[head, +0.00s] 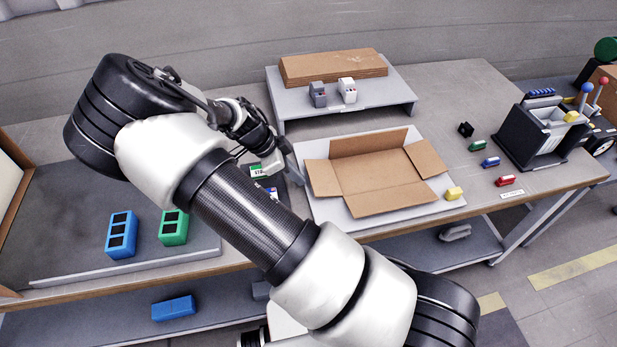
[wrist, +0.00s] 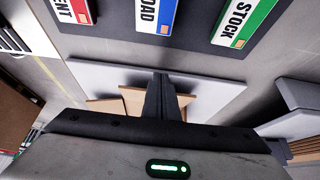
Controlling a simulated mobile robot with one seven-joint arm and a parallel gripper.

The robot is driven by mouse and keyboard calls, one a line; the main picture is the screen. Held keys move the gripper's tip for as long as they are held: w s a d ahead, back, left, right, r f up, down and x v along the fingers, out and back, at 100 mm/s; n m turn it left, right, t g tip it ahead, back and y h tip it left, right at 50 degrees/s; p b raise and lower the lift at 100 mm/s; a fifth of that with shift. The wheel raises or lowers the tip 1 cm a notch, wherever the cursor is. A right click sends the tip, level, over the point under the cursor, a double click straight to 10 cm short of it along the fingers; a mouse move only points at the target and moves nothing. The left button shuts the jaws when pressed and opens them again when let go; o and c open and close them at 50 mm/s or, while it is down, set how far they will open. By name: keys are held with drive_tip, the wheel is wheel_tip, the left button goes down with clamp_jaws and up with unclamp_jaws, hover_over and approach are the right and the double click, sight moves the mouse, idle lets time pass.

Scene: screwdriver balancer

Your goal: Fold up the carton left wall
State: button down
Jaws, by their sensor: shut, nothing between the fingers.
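The open brown carton (head: 380,174) lies on a white board on the table, its flaps spread around the base. Its left wall (head: 323,178) splays outward on the side facing my gripper. My gripper (head: 291,173) is just left of that wall, beside the white board's left edge, with my arm reaching across the left of the head view. In the wrist view the dark fingers (wrist: 162,95) are together and empty. Parts of the brown carton (wrist: 138,103) show behind them, mostly hidden. I cannot tell whether the fingers touch the wall.
Colored label plates, including a green STOCK one (wrist: 243,22), lie near my gripper. A grey raised shelf (head: 345,113) behind the carton bears flat cardboard and two small devices. Small colored blocks and a black holder (head: 540,135) stand farther right.

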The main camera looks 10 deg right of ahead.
drive_tip(key=shift+d, duration=0.55)
drive_tip(key=shift+r, duration=0.1)
drive_tip(key=shift+d+r+p, duration=0.2)
drive_tip(key=shift+r+p, duration=0.4)
drive_tip(key=shift+r, duration=0.15)
drive_tip(key=shift+d+r, duration=0.1)
drive_tip(key=shift+r, duration=0.05)
drive_tip(key=shift+d+r+p, duration=0.45)
drive_tip(key=shift+d+r, duration=0.1)
drive_tip(key=shift+r, duration=0.1)
drive_tip(key=shift+d+r, duration=0.1)
drive_tip(key=shift+d, duration=0.05)
